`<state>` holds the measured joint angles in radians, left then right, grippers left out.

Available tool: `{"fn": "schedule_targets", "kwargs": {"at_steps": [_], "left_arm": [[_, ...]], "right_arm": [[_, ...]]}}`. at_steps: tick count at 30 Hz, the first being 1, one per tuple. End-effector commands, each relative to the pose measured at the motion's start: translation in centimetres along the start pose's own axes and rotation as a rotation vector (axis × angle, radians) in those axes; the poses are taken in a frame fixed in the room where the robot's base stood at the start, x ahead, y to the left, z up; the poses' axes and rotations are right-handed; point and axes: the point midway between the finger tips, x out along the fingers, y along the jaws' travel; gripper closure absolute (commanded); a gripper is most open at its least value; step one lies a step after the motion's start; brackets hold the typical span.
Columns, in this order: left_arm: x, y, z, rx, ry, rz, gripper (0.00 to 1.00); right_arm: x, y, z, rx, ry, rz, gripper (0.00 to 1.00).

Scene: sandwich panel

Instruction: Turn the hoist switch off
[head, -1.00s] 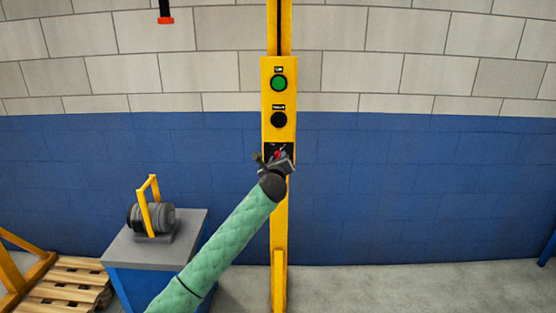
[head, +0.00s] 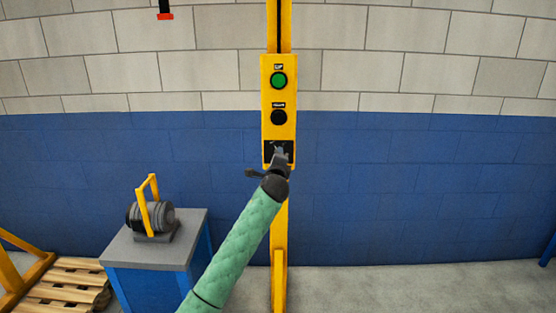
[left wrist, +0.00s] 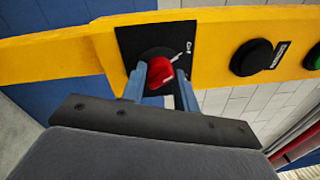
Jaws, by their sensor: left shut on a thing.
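The hoist switch is a red knob (left wrist: 160,72) on a black plate (left wrist: 128,42) low on the yellow control panel (head: 267,98). In the head view my gripper covers the knob and part of the black plate (head: 269,147). My left gripper (head: 280,153) is at the plate. In the left wrist view its two fingers (left wrist: 160,85) are on either side of the red knob and shut on it. A white pointer line on the knob slants up to the right in that view. My right gripper is not in view.
Above the switch are a black button (head: 279,118) and a green button (head: 279,81). A motor with a yellow handle (head: 150,217) stands on a grey-topped blue cabinet (head: 190,240) at left. The floor at right is clear.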

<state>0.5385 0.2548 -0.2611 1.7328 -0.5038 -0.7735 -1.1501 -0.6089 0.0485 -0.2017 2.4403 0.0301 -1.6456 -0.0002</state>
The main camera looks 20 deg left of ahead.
Motion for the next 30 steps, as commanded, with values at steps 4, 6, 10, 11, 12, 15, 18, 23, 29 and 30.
{"fn": "schedule_targets", "kwargs": {"at_steps": [4, 6, 10, 11, 12, 15, 18, 23, 29, 30], "left_arm": [[0.01, 0.19, 0.01, -0.036, -0.003, 0.002, 0.93], [0.01, 0.19, 0.00, -0.046, -0.004, 0.002, 0.93], [0.00, 0.18, 0.00, -0.054, -0.004, 0.002, 0.93], [0.00, 0.19, 0.00, -0.055, -0.004, 0.002, 0.93], [0.01, 0.19, 0.00, -0.055, -0.004, 0.002, 0.93], [0.00, 0.20, 0.00, -0.055, -0.004, 0.002, 0.93], [0.00, 0.21, -0.01, -0.054, -0.004, 0.002, 0.93], [0.00, 0.19, -0.01, -0.054, -0.004, 0.002, 0.49], [0.00, 0.11, -0.01, -0.054, -0.004, 0.001, 0.49], [-0.01, 0.10, -0.01, -0.054, -0.004, 0.001, 0.49]], "right_arm": [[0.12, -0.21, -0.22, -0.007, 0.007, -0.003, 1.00], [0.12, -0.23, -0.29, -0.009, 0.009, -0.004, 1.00], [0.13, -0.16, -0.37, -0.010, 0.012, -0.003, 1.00], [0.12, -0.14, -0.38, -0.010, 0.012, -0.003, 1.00], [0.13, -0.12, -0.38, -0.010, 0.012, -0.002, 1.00], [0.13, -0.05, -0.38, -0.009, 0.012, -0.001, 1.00], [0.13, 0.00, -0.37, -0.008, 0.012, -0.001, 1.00], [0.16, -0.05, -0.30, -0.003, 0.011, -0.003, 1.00], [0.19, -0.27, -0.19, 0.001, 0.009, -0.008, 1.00], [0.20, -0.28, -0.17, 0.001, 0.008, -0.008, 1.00]]}}
